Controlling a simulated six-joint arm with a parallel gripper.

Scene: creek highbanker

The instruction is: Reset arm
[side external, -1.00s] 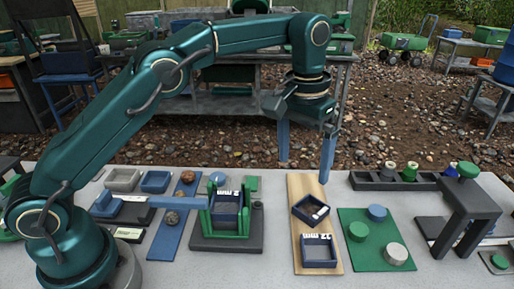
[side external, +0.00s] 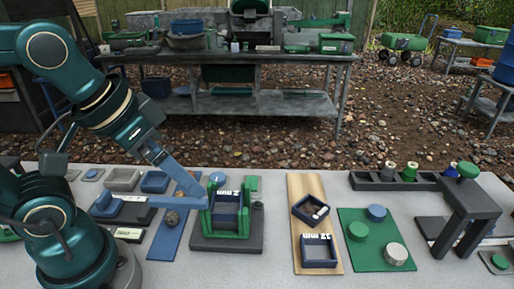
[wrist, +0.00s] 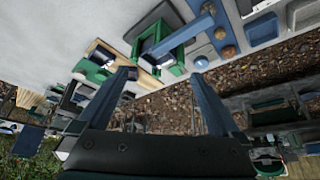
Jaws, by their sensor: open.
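My gripper (side external: 182,176) is at the left of the side view, at the end of my folded-back arm. Its blue fingers point down and right, over the left part of the table near the green-posted stand. Height above the table is hard to judge.
A green-posted stand holds a blue tray (side external: 227,202). A wooden board (side external: 316,259) carries two dark blue trays. A green mat (side external: 370,262) holds round pieces. A dark arch (side external: 471,201) stands at right. A blue strip (side external: 165,240) lies left of the stand.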

